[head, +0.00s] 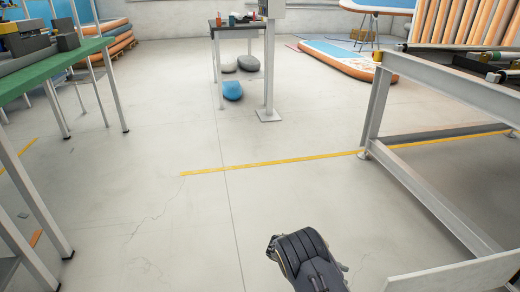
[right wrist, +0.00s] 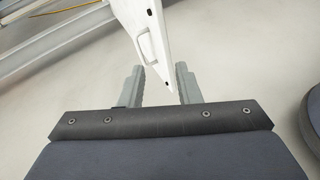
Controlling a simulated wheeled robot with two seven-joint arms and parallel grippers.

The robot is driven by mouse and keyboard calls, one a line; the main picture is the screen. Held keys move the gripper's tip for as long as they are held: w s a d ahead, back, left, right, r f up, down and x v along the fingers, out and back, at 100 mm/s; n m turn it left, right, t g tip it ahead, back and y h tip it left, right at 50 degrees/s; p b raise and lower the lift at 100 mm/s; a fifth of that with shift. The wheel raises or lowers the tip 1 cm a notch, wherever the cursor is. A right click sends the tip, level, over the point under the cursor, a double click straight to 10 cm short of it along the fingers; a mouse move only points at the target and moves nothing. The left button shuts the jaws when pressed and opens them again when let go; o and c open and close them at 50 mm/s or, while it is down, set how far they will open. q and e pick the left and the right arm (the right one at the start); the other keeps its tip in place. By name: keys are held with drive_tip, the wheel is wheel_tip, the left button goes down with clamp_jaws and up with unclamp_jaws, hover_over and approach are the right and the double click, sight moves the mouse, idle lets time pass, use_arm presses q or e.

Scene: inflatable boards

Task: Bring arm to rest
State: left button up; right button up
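My right arm's dark padded part (head: 305,260) shows at the bottom of the head view, above bare floor; its fingertips cannot be made out there. In the right wrist view my right gripper (right wrist: 160,86) has its two grey fingers wide apart, with nothing held between them. A white panel with a handle (right wrist: 146,42) shows beyond the fingers, its lower corner seen in the gap; gaps of floor show on both sides of it. My left arm and gripper are not in view.
A green-topped table (head: 50,68) stands at the left, a grey metal frame (head: 440,72) at the right. A white panel edge (head: 455,276) is at the lower right. A small stand (head: 240,27) with bags beneath is further back. The floor in the middle is clear, with a yellow line (head: 270,163).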

drive_tip(key=s+d+r+m+t+y+p, duration=0.15)
drive_tip(key=s+r+m+y, duration=0.35)
drive_tip(key=r, duration=0.5)
drive_tip(key=s+d+r+m+g+y, duration=0.15)
drive_tip(key=s+r+m+y, duration=0.25)
drive_tip(key=s+r+y, duration=0.5)
drive_tip(key=s+a+r+m+t+y+p, duration=0.2)
drive_tip(key=s+a+r+m+t+y, duration=0.35)
drive_tip(key=s+r+t, duration=0.65)
wheel_tip(320, 180, up, 36)
drive_tip(key=s+a+g+h+p, duration=0.1)
drive_tip(key=s+g+p, duration=0.1)
drive_tip(key=p, duration=3.5)
drive_tip(key=shift+a+r+h+p, duration=0.25)
drive_tip(key=shift+a+h+p, duration=0.05)
drive_tip(key=shift+h+p, duration=0.05)
drive_tip(key=shift+s+f+m, duration=0.1)
drive_tip(key=shift+m, duration=0.15)
